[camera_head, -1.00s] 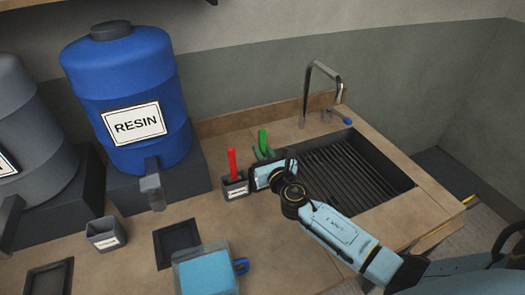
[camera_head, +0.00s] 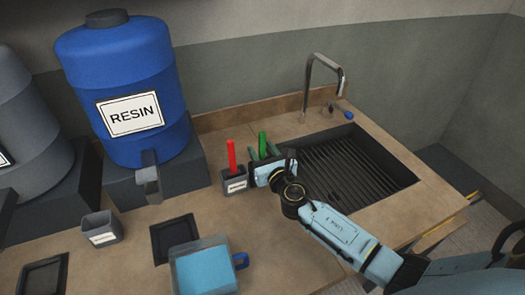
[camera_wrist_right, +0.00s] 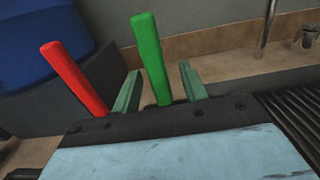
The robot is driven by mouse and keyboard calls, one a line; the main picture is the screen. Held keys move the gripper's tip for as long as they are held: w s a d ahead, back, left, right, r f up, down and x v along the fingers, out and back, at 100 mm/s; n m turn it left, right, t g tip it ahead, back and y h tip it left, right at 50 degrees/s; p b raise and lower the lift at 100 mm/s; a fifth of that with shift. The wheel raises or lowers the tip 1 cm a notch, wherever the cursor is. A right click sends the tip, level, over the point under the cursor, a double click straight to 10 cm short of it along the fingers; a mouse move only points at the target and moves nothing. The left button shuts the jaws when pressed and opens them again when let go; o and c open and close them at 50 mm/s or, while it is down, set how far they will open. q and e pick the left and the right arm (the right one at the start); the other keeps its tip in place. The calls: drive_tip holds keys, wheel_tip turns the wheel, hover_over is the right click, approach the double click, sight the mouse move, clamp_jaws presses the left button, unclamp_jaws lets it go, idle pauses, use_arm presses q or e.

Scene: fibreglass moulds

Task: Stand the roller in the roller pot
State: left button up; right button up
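A green upright handle (camera_head: 263,145), which may be the roller's, stands between the green fingers of my right gripper (camera_head: 263,151). In the right wrist view the green handle (camera_wrist_right: 152,60) has a gap to each finger, so the gripper (camera_wrist_right: 159,88) is open around it. Its lower end is hidden behind the gripper body. A red handle (camera_head: 231,155) stands in a small dark labelled pot (camera_head: 236,182) just left of the gripper. The label is too small to read, so I cannot tell which pot is the roller pot. My left gripper is not in view.
A blue resin drum (camera_head: 125,85) with a tap stands behind on a dark block. A sink (camera_head: 365,165) with a faucet (camera_head: 325,75) lies right. A small labelled grey pot (camera_head: 101,229), a dark square tray (camera_head: 174,240) and a blue-filled container (camera_head: 205,270) sit in front.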

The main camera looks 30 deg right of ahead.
drive_tip(key=shift+s, duration=0.1)
drive_tip(key=s, duration=1.3)
drive_tip(key=shift+a, duration=0.35)
drive_tip(key=shift+s, duration=0.2)
